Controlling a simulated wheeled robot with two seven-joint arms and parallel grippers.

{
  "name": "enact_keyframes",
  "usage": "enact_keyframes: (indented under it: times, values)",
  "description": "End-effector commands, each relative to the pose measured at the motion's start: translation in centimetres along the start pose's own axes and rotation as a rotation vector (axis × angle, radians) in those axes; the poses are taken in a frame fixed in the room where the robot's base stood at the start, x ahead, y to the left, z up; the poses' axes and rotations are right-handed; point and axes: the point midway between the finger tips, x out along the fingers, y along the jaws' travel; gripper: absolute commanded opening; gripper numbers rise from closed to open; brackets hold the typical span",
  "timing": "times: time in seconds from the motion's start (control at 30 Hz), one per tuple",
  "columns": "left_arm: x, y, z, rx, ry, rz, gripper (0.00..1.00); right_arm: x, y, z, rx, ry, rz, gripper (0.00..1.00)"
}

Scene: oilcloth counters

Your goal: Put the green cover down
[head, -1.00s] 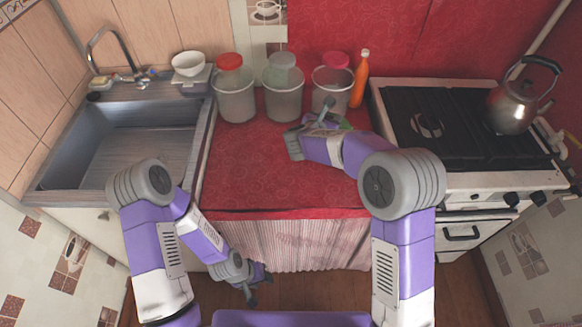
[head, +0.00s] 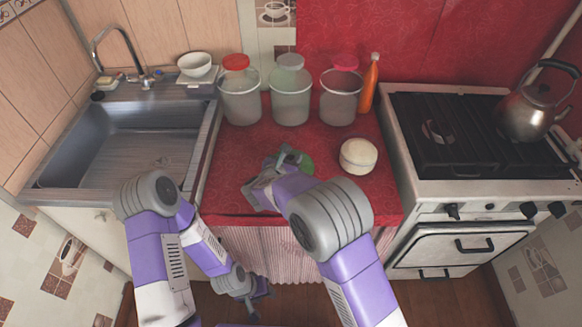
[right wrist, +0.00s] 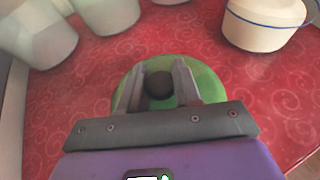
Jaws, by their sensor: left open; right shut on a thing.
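The green cover (head: 307,165) is a round lid with a dark knob; the right wrist view shows it more fully (right wrist: 210,88). My right gripper (head: 283,155) is shut on the knob (right wrist: 158,86), one finger on each side. The cover is over the red counter (head: 235,165), left of the cream pot (head: 358,157); I cannot tell whether it touches the cloth. My arm hides part of it in the head view. My left gripper (head: 260,291) is open and empty, low in front of the counter.
Three clear containers, one at the left (head: 240,97), and an orange bottle (head: 369,85) stand along the back. The sink (head: 125,150) is left, the stove (head: 450,135) with a kettle (head: 530,110) right. The counter left of the cover is clear.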

Motion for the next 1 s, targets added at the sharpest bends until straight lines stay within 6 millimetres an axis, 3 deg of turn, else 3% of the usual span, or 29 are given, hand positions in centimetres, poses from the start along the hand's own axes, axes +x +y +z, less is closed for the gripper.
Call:
enact_keyframes:
  times: [0.2, 0.63, 0.67, 0.7, 0.83, 1.0]
  values:
    - [0.9, -0.3, 0.0, 0.000, 0.000, 0.000, 0.43, 1.2, 0.0, -2.9, -0.003, 0.000, -0.001, 0.00]
    - [1.4, -0.5, -0.1, 0.000, 0.000, 0.000, 0.43, 1.4, 0.0, -3.3, 0.000, 0.000, -0.001, 0.00]
    - [1.4, -0.5, -0.1, 0.000, 0.000, 0.000, 0.43, 1.4, -0.1, -3.3, 0.000, 0.000, -0.001, 0.34]
    - [1.3, -0.5, -0.1, 0.000, 0.000, 0.000, 0.43, 1.4, -0.1, -3.2, 0.000, 0.001, -0.001, 0.40]
    - [1.3, -0.5, -0.1, 0.000, 0.000, 0.000, 0.43, 1.3, -0.1, -3.2, 0.000, 0.001, -0.001, 0.58]
    - [1.3, -0.5, -0.1, 0.000, 0.000, 0.000, 0.43, 1.3, -0.1, -3.2, 0.000, 0.001, -0.001, 0.58]
